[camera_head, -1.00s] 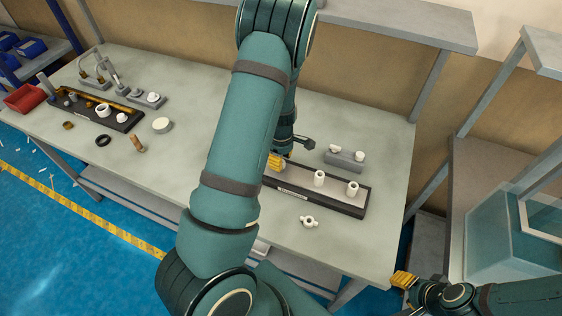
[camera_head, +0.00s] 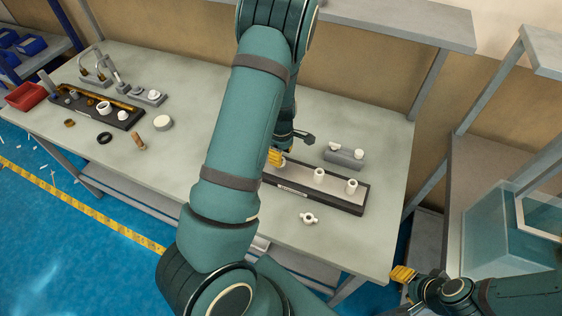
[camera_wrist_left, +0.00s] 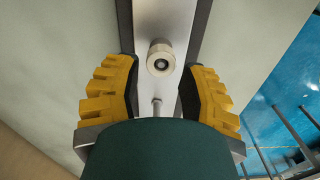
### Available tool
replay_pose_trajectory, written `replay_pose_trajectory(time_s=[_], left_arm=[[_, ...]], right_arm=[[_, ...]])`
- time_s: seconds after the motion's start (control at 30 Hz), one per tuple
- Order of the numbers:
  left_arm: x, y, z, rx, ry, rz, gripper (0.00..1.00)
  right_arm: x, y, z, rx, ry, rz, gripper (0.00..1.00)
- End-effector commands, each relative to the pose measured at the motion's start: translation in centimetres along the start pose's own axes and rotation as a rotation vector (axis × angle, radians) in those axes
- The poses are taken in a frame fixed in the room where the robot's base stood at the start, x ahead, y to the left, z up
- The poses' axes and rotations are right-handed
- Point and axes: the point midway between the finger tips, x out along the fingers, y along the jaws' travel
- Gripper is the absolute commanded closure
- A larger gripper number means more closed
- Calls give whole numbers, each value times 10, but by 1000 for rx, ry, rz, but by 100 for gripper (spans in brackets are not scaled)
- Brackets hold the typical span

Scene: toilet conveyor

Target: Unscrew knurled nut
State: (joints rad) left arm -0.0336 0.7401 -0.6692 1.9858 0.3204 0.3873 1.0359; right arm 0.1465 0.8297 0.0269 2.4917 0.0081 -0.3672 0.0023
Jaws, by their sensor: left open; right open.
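My left gripper (camera_head: 276,157) is low over the left part of a long dark tray with a pale inner strip (camera_head: 310,194) on the bench, largely hidden behind my left arm. In the left wrist view its yellow fingers (camera_wrist_left: 160,92) are open and empty. A round cream part with a dark centre hole (camera_wrist_left: 160,60) stands on the strip between and just beyond the fingertips, apart from them. A thin metal pin (camera_wrist_left: 157,106) shows nearer the wrist. I cannot tell which part is the knurled nut. My right gripper (camera_head: 403,275) is open and empty, beyond the bench's front right edge.
Two white cylinders (camera_head: 319,175) (camera_head: 351,187) stand in the tray's right half. A grey block with white parts (camera_head: 345,158) is behind it, and a white winged part (camera_head: 309,218) lies in front. At left are another dark tray (camera_head: 70,103), loose rings and a red bin (camera_head: 25,97).

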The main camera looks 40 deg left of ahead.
Motion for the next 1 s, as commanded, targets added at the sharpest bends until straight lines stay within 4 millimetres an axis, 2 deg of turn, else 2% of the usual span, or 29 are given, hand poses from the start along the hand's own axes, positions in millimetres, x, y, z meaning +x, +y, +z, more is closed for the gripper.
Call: replay_pose_trajectory(time_s=[0.17,0.4,0.57,0.8,1.0], left_arm=[[0,0,0,17,0,0,59],[1,-1,0,323,-1,1,59],[1,-1,0,431,-1,0,59],[1,-2,0,726,-1,1,59],[1,-2,0,840,0,1,59]], right_arm=[[1,0,0,0,0,0,53],[8,3,1,0,0,0,53],[10,4,1,0,0,0,53],[18,7,2,0,0,0,53],[20,8,3,0,0,0,53]])
